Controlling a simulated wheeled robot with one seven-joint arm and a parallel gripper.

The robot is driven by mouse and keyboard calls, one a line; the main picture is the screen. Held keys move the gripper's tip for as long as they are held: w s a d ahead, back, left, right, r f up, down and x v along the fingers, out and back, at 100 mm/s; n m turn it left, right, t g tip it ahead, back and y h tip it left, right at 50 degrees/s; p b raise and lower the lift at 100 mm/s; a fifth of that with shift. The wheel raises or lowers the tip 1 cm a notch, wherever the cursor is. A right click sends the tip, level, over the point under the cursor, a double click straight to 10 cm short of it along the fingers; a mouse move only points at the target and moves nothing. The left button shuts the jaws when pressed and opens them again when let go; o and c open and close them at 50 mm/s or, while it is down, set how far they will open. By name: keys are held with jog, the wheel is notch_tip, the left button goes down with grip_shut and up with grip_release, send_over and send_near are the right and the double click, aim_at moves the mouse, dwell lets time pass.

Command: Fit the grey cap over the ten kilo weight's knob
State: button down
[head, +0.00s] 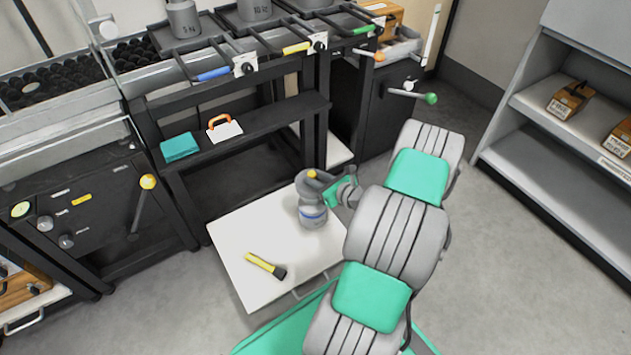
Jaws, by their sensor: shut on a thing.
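A grey cylindrical weight (256,10) with a label that reads like 10 stands on the rear bench, cut by the top edge of the head view. Its knob is out of view. My gripper (313,222) points down at the end of my wrist, over the white low platform (238,252), well in front of and below that weight. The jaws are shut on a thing. The wrist hides the fingertips and most of what they hold, so the grey cap's shape cannot be made out. No loose grey cap shows elsewhere.
Another grey weight (183,18) stands left on the bench. Blue (213,74), yellow (296,48) and green (363,30) handles jut forward. A teal block (179,147) lies on the dark shelf (250,130). A yellow-handled brush (265,265) lies on the platform. Open floor lies right.

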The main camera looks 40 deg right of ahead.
jog(key=shift+f+b, duration=0.35)
jog(key=shift+f, duration=0.3)
jog(key=c, duration=1.1)
grip_release()
jog(key=shift+c, duration=0.2)
